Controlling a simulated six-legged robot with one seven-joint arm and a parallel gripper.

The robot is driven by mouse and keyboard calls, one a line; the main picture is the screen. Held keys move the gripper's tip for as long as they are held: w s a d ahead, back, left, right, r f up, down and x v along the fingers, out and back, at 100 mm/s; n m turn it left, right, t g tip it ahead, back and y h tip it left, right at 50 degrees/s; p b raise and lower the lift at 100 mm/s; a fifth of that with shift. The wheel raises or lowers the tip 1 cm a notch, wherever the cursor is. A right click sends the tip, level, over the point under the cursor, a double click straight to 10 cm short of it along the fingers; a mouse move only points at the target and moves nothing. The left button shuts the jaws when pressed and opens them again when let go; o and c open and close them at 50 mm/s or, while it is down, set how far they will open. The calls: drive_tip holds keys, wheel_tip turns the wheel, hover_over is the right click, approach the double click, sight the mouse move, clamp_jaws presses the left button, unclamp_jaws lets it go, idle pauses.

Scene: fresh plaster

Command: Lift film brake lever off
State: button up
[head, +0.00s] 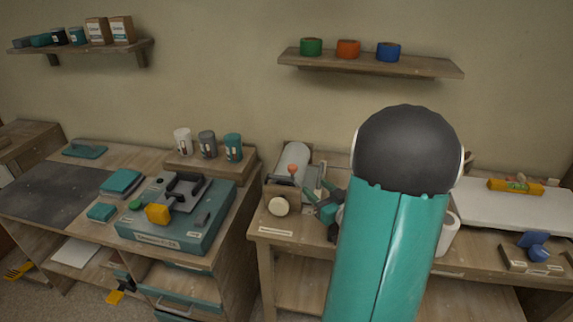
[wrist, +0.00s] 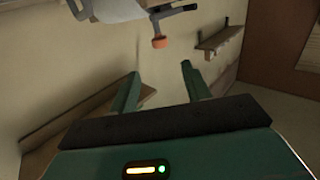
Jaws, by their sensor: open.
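The film brake lever ends in an orange knob (head: 292,169) beside the film roll (head: 297,155) on the right-hand bench in the head view. In the wrist view the orange knob (wrist: 159,42) hangs from a dark lever arm, with the pale film roll (wrist: 115,10) at its upper left. My gripper (head: 318,192) is just right of the film stand, its fingers apart and empty. In the wrist view my gripper (wrist: 160,72) has the knob beyond its fingertips, roughly in line with the gap and apart from both. My arm hides part of the bench behind it.
The left bench holds a teal machine (head: 185,220) with a yellow knob, and several cans stand on a wooden riser (head: 205,160) behind it. A shelf (head: 370,62) with tape rolls hangs above. A white board with a yellow level (head: 515,187) lies at the right.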

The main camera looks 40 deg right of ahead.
sight(295, 169)
drive_tip(key=w, duration=0.4)
drive_tip(key=w+d, duration=0.1)
drive_tip(key=w, duration=0.8)
drive_tip(key=shift+w+d+f, duration=0.1)
drive_tip(key=shift+d, duration=0.3)
clamp_jaws()
